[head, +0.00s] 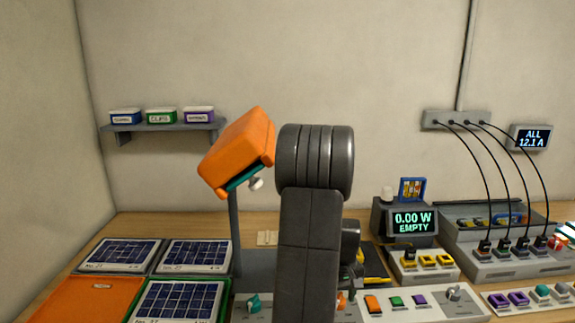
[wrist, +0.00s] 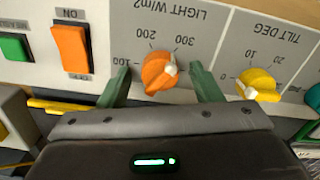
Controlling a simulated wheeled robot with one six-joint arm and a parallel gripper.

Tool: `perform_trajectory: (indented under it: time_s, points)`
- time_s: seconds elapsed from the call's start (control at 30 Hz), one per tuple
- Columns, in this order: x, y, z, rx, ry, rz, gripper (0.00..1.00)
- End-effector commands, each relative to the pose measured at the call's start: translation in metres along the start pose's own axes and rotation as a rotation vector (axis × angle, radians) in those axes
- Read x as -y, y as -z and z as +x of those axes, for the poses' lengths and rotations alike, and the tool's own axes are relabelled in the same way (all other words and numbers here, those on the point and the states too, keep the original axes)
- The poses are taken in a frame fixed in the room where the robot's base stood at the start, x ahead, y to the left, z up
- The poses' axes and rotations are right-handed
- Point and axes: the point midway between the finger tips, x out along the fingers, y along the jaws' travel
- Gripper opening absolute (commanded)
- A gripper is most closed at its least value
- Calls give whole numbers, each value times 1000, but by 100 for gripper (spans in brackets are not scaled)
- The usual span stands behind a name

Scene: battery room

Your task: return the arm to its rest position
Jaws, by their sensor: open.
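My gripper (wrist: 158,75) is open in the wrist view, its two green fingers on either side of the orange LIGHT W/m2 knob (wrist: 158,72). Gaps show between each finger and the knob, and nothing is held. The knob's white pointer is toward the 300 side of its scale. In the head view my dark grey arm (head: 308,240) stands upright in the middle, in front of the control panel. It hides the gripper's fingers there.
Beside the knob are a yellow TILT DEG knob (wrist: 258,84) and an orange switch (wrist: 71,48). An orange lamp head (head: 238,150) on a post is left of my arm. Solar panels (head: 196,255) lie at left. A meter (head: 410,222) reading 0.00 W EMPTY stands at right.

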Motion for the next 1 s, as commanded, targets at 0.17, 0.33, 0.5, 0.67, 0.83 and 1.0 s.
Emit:
perform_trajectory:
  time_s: [0.17, 0.33, 0.5, 0.67, 0.83, 1.0]
  points:
    - [0, 0, -1, 1, 1, -141, 59]
    - [0, 0, -1, 0, 0, -257, 59]
    - [0, 0, -1, 0, 0, -328, 59]
    - [0, 0, 0, 0, 0, -354, 59]
    - [0, 0, 0, 0, 0, -356, 59]
    - [0, 0, 0, 0, 0, -354, 59]
